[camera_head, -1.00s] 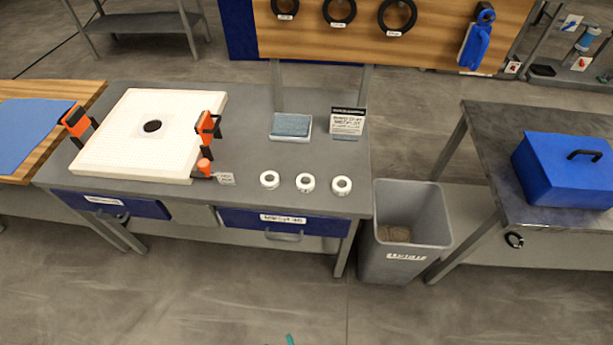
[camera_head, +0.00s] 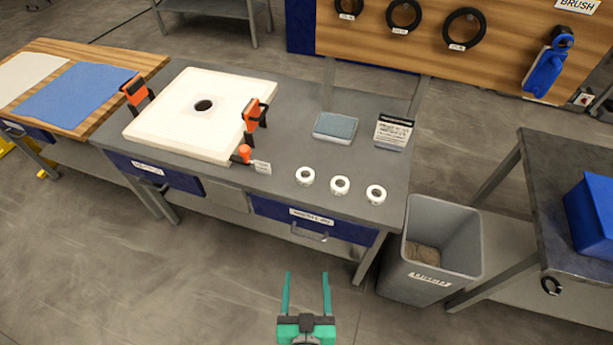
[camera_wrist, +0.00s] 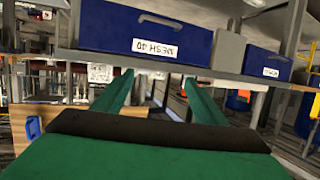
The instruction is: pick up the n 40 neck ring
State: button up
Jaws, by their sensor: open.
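Three white rings stand in a row near the front edge of the grey bench: the left ring (camera_head: 305,176), the middle ring (camera_head: 340,186) and the right ring (camera_head: 376,194). Three black rings hang on the wooden board behind: a left one (camera_head: 349,8), a middle one (camera_head: 404,15) and the largest (camera_head: 464,28). Their tags are too small to read, so I cannot tell which ring is N 40. My green gripper (camera_head: 306,277) is open and empty in front of the bench. In the wrist view, its fingers (camera_wrist: 158,84) point towards the bench front; no ring is clear there.
A white plate (camera_head: 190,125) with orange clamps fills the left of the bench (camera_head: 285,125). A blue-grey pad (camera_head: 336,126) and a sign (camera_head: 393,131) stand behind the white rings. The drawer (camera_wrist: 145,35) is closed. A grey bin (camera_head: 440,245) stands to the right.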

jog(key=w+r, duration=0.2)
jog(key=w, duration=1)
jog(key=n+g+y, duration=0.1)
send_near(305, 172)
jog(key=shift+w+a+r, duration=0.1)
jog(key=shift+w+a, duration=0.25)
jog(key=shift+a, duration=0.05)
jog(key=shift+d+x, duration=0.2)
jog(key=shift+x, duration=1.1)
jog(key=shift+d+x, duration=0.2)
jog(key=shift+x, duration=1.15)
jog(key=c, duration=1.1)
